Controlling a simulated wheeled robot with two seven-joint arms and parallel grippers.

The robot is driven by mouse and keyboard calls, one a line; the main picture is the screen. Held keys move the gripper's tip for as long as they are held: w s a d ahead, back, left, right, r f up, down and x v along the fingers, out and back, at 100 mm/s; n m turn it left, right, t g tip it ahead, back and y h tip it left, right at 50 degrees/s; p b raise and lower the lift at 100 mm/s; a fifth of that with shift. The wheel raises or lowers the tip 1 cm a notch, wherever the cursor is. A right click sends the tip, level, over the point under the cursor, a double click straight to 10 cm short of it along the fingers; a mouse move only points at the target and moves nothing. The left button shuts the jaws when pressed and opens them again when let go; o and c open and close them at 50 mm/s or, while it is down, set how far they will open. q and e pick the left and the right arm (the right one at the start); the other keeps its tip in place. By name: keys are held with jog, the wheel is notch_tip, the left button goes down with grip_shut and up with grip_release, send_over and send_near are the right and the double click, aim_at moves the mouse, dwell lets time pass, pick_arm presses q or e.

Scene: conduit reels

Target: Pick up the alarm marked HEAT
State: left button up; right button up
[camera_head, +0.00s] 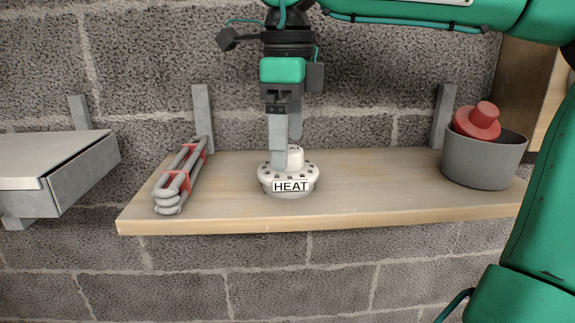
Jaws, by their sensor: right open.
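The alarm marked HEAT (288,187) is a round white unit with dark slots and a raised middle. It sits upright on the wooden shelf (390,208), near the shelf's middle, with its label facing me. My right gripper (287,158) points straight down over the alarm. Its grey fingers are open and reach down at the alarm's raised middle, with one finger in front of it on the left. I cannot tell whether the fingers touch it. My left gripper is not in view.
A bundle of grey conduit with red clips (180,178) lies at the shelf's left end. A grey pot (483,162) holding a red alarm-like piece (478,121) stands at the right. A separate grey-white surface (60,165) is at the far left. A block wall is behind.

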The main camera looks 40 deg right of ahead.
aim_at(297, 181)
notch_tip(297, 181, down, 3)
jog(key=shift+f+p, duration=0.1)
jog(key=shift+p, duration=0.7)
jog(key=shift+f, duration=0.35)
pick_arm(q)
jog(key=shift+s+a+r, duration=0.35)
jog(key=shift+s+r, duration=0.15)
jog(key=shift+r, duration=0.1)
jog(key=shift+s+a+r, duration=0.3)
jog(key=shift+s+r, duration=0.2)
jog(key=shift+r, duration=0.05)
pick_arm(e)
jog(key=shift+c, duration=0.2)
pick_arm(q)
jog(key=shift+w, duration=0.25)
pick_arm(e)
jog(key=c, duration=0.9)
jog(key=shift+r, duration=0.1)
